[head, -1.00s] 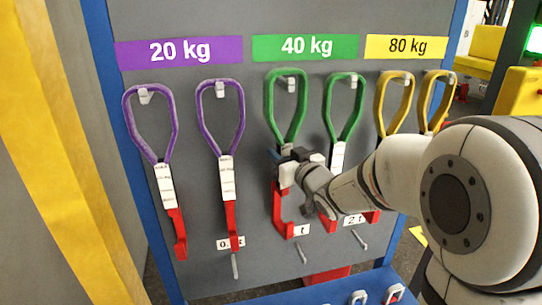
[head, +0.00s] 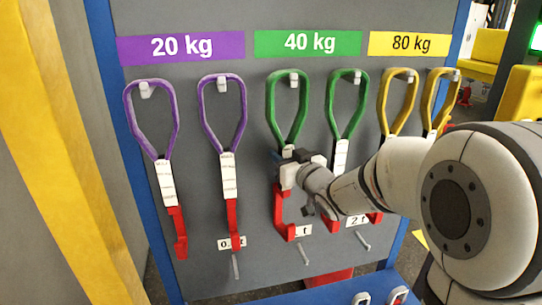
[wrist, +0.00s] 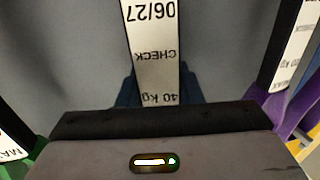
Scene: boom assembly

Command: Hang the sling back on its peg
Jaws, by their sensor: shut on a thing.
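The left green sling (head: 271,105) is under the green 40 kg sign. Its loop is around a pale peg (head: 293,80) in the head view; I cannot tell if its top rests on the peg. My gripper (head: 285,160) is shut on this sling's white label part, just below the loop, with the red hook (head: 279,215) hanging beneath. In the wrist view the white label (wrist: 155,50) stands upright in the jaws, its print upside down, reading 40 kg, CHECK and 06/27.
A second green sling (head: 333,105) hangs close to the right. Purple slings (head: 204,120) hang to the left and yellow slings (head: 384,105) to the right. Small pegs (head: 304,255) stick out low on the grey board (head: 200,285). My arm covers the board's lower right.

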